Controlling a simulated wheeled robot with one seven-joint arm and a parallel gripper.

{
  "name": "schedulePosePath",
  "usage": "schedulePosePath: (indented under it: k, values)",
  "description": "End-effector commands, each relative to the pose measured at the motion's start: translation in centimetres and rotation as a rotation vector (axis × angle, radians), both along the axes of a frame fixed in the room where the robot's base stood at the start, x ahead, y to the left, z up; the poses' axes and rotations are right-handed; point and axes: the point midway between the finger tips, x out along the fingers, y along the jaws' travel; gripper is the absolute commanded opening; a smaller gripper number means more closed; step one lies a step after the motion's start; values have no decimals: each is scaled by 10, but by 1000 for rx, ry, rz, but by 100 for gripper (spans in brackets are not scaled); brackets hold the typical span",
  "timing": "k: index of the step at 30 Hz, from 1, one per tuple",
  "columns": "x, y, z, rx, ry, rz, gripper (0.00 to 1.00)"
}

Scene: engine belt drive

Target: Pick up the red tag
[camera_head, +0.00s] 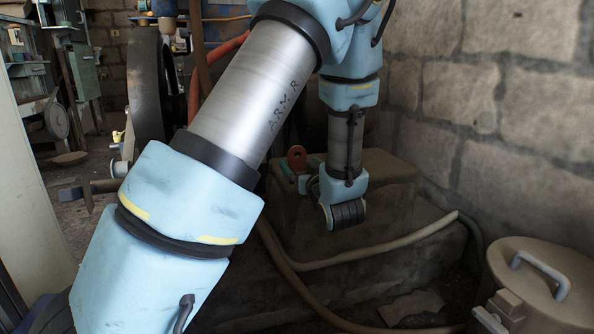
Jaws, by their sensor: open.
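The red tag (297,158) is a small rounded red piece with a hole near its top. It stands upright at the left end of the concrete block, just left of my arm's last link. A small teal piece shows just below it, and I cannot tell what it belongs to. My gripper (313,187) is at the end of the downward arm, close to the tag on its lower right. It is open, but its fingers are mostly hidden behind the wrist. I see no contact with the tag, though the gap between them is unclear.
The concrete block (385,205) stands against a block wall (505,110). A pale hose (400,243) crosses in front. A beige lidded canister (545,285) stands at lower right. A large dark wheel (148,95) and an orange hose (195,90) are at left. My arm covers much of the middle.

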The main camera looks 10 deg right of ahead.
Motion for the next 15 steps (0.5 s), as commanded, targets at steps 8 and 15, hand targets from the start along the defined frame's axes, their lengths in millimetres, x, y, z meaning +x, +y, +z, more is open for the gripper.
schedulePosePath:
  k: [8, 15]
  values:
    - [23, 3, -2, -1, 0, 0, 98]
    - [56, 8, -2, -1, -1, 0, 98]
